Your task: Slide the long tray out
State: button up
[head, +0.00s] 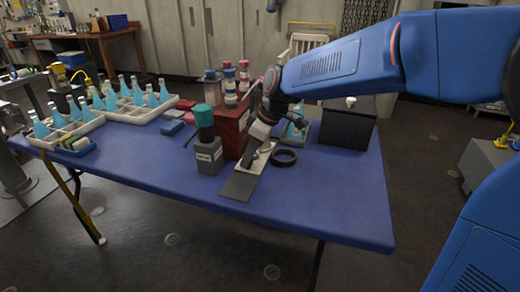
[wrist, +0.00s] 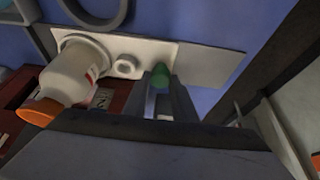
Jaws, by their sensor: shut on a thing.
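The long tray is a flat, narrow piece on the blue table, with a grey front end (head: 240,187) and a paler part behind it beside the red-brown box (head: 231,128). In the wrist view its pale part (wrist: 140,54) and grey end (wrist: 208,64) show. My gripper (head: 259,143) comes down over the tray. In the wrist view my gripper (wrist: 163,98) has its fingers closed around a small green knob (wrist: 161,77) at the pale part. The fingers hide most of the knob's lower part. A white bottle with an orange cap (wrist: 75,74) is beside the fingers, over the pale part.
A black ring (head: 284,158) lies right of the tray. A grey canister (head: 207,152) stands close on its left. A black box (head: 347,124) is at the back right. Blue bottles in white crates (head: 67,130) fill the left. The table's front right is clear.

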jog(key=shift+s+a, duration=0.6)
jog(key=shift+s, duration=1.1)
jog(key=shift+s+a, duration=0.65)
jog(key=shift+s, duration=1)
jog(key=shift+s+a, duration=0.6)
jog(key=shift+s, duration=1.1)
jog(key=o, duration=0.8)
jog(key=shift+r, duration=3.5)
